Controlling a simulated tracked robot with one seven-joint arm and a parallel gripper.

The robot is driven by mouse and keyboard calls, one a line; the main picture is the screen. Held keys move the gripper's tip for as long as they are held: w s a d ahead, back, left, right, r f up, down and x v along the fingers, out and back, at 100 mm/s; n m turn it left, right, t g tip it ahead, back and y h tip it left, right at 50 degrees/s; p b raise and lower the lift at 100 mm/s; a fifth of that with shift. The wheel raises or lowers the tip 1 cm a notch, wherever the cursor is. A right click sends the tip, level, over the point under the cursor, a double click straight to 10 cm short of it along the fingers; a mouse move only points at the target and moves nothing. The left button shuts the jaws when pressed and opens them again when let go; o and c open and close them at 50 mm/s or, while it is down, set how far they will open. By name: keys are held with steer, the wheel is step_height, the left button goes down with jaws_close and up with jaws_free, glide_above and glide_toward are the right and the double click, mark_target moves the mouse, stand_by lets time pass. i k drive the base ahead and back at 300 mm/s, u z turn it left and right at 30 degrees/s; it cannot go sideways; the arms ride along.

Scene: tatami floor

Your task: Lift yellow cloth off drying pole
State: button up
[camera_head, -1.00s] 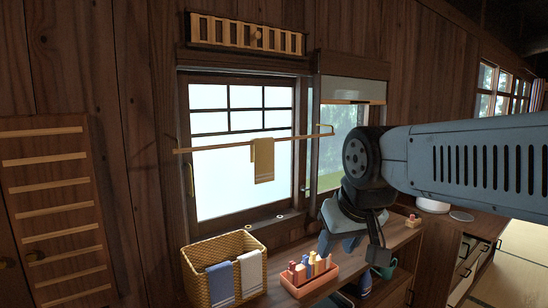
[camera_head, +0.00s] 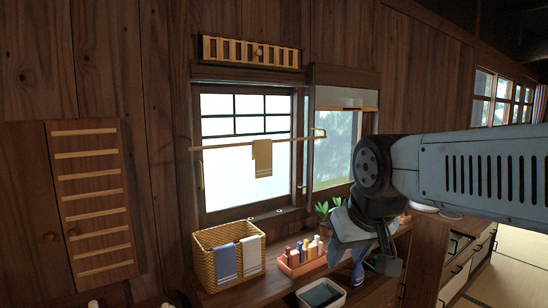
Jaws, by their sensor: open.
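The yellow cloth (camera_head: 262,158) hangs folded over the wooden drying pole (camera_head: 222,147), near the pole's middle, in front of the bright window. My wrist hides part of the shelf's right side.
A wicker basket (camera_head: 206,241) with a blue towel (camera_head: 225,263) and a white towel (camera_head: 250,254) over its rim stands on the shelf below. Beside it are a tray of bottles (camera_head: 290,268), a grey tub (camera_head: 320,307) and a green plant (camera_head: 323,211).

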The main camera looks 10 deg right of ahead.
mark_target(262, 152)
steer(key=k, duration=0.35)
steer(key=u, duration=0.15)
steer(key=i, duration=0.9)
steer(key=z, duration=0.1)
steer(key=k, duration=0.5)
steer(key=z, duration=1.25)
steer(key=i, duration=0.7)
steer(key=z, duration=0.25)
